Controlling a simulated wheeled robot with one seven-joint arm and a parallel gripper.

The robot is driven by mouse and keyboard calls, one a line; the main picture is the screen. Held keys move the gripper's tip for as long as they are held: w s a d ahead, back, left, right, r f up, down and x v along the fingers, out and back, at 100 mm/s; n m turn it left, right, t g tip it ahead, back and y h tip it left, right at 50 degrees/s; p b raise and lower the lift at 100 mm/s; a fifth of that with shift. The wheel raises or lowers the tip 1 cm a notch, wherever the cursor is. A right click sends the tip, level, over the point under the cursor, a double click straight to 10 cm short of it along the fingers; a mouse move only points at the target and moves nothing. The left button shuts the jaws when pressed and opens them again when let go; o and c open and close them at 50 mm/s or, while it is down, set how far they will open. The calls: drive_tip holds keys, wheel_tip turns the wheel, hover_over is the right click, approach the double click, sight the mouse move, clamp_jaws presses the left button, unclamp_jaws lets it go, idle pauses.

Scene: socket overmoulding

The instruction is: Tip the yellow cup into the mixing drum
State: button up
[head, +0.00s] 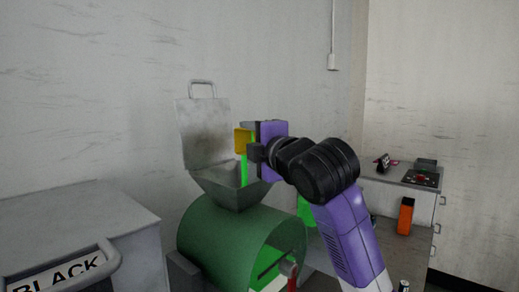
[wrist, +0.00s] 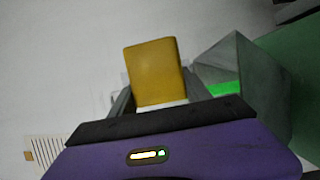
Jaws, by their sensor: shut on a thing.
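The yellow cup (head: 242,139) is held over the open grey hopper (head: 222,191) on top of the green mixing drum (head: 222,243). My gripper (head: 252,151) is shut on the cup. The cup looks tilted, and a bright green streak (head: 244,171) runs from below it down into the hopper. In the wrist view the cup (wrist: 153,72) sits between my fingers, with its mouth hidden. The hopper (wrist: 234,62) is beside it to the right, with bright green (wrist: 222,89) showing inside.
The hopper's lid (head: 205,132) stands open behind the cup, near the wall. A grey bin marked BLACK (head: 85,225) is at the left. A counter (head: 395,188) at the right bears an orange container (head: 405,217) and a red button on a panel (head: 421,178).

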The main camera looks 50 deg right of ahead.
drive_tip(key=shift+w+a, duration=0.1)
drive_tip(key=shift+a, duration=0.05)
drive_tip(key=shift+r+n, duration=0.1)
drive_tip(key=shift+n, duration=0.2)
drive_tip(key=shift+r+m+p, duration=0.15)
drive_tip(key=shift+m+p, duration=0.25)
drive_tip(key=shift+p, duration=0.4)
drive_tip(key=shift+d+m+p, duration=0.25)
drive_tip(key=shift+m+p, duration=0.15)
drive_tip(key=shift+p, duration=0.15)
drive_tip(key=shift+m+g+p, duration=0.4)
drive_tip(key=shift+d+f, duration=0.15)
drive_tip(key=shift+f, duration=0.3)
